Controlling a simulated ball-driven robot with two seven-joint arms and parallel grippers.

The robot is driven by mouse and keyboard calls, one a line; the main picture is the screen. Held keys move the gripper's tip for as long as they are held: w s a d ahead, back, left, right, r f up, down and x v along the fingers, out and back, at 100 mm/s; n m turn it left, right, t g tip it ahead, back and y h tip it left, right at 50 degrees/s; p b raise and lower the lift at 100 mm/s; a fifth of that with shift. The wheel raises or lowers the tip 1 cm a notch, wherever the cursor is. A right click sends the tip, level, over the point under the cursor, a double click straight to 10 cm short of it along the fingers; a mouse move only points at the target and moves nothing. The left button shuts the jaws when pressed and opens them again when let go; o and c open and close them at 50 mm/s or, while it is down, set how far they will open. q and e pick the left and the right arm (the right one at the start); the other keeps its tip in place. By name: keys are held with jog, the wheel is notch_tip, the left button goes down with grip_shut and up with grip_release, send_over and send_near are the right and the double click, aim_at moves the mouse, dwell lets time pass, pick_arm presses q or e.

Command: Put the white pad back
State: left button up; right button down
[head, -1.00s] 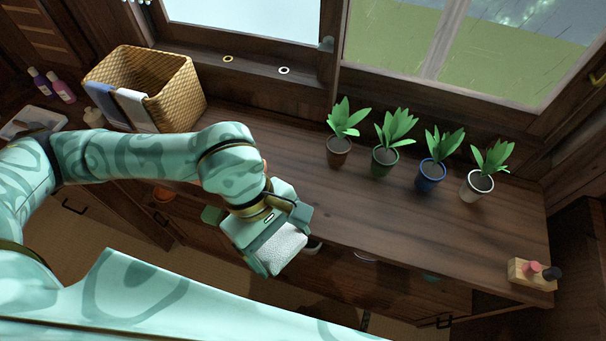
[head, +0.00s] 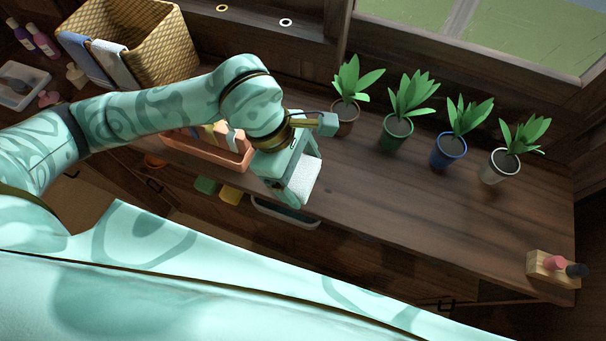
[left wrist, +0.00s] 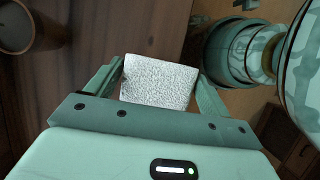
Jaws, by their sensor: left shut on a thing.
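The white pad (head: 304,181) is a textured white block. My left gripper (head: 299,190) is shut on it and holds it over the front part of the wooden counter. In the left wrist view the pad (left wrist: 158,84) sits between the two fingers of the gripper (left wrist: 160,76). A green pad (head: 206,186) and a yellow pad (head: 230,195) show below the counter's front edge. A pale-rimmed tray (head: 282,214) lies to their right, partly hidden by my gripper. My right gripper is not in view.
A terracotta box (head: 205,152) with several upright items stands left of my gripper, partly behind my arm. Several potted plants (head: 396,130) line the back right. A wicker basket (head: 160,50) is at back left, a wooden peg block (head: 552,268) at far right. The counter's right middle is clear.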

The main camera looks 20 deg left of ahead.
aim_at(301, 177)
pick_arm(q)
jog(key=shift+w+a+f, duration=0.1)
jog(key=shift+w+f, duration=0.35)
jog(key=shift+f, duration=0.15)
notch_tip(301, 177, down, 4)
jog(key=shift+w+r+b, duration=0.15)
jog(key=shift+r+b, duration=0.05)
jog(key=shift+b, duration=0.8)
jog(key=shift+a+r, duration=0.1)
jog(key=o, duration=0.9)
jog(key=p+v, duration=0.3)
jog(key=v, duration=0.9)
jog(key=shift+r+p, duration=0.1)
jog(key=shift+p, duration=0.25)
